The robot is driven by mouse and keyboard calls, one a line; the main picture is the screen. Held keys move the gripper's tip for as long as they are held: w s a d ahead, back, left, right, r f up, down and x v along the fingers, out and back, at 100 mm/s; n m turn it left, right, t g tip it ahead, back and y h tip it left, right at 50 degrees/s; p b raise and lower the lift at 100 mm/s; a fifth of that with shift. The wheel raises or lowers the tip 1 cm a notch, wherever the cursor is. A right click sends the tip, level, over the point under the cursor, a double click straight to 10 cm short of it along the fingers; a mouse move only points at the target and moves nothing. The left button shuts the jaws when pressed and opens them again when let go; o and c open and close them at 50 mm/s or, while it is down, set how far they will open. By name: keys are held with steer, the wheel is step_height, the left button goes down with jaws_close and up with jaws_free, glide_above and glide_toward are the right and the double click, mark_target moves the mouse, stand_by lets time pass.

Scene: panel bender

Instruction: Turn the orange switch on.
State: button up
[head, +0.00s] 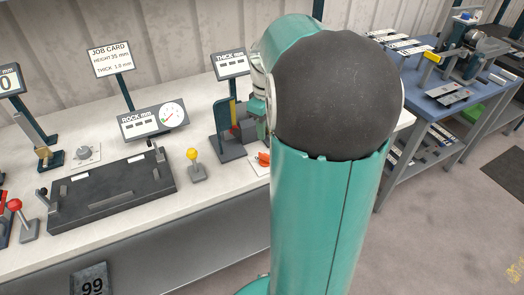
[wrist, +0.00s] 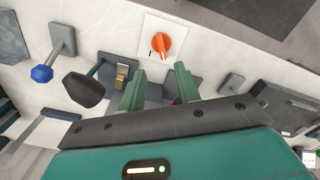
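The orange switch (wrist: 161,43) is a rotary knob on a white square plate, near the top middle of the wrist view. Small marks show on the plate beside it; I cannot read its setting. In the head view the orange switch (head: 263,159) sits near the bench's front edge, partly hidden by my arm. My gripper (wrist: 160,84) has its two green fingers apart with nothing between them. In the wrist picture the knob lies beyond the fingertips, in line with the gap and apart from them. In the head view my gripper is mostly hidden behind my arm.
A yellow-ball lever (head: 193,156) and a black panel (head: 112,190) stand left of the switch. A dark stand with coloured parts (head: 228,130) is just behind it.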

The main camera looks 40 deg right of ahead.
mark_target(265, 154)
step_height(265, 154, down, 9)
steer(key=shift+r, duration=0.15)
steer(key=shift+a+f, duration=0.15)
steer(key=shift+f, duration=0.15)
jaws_close()
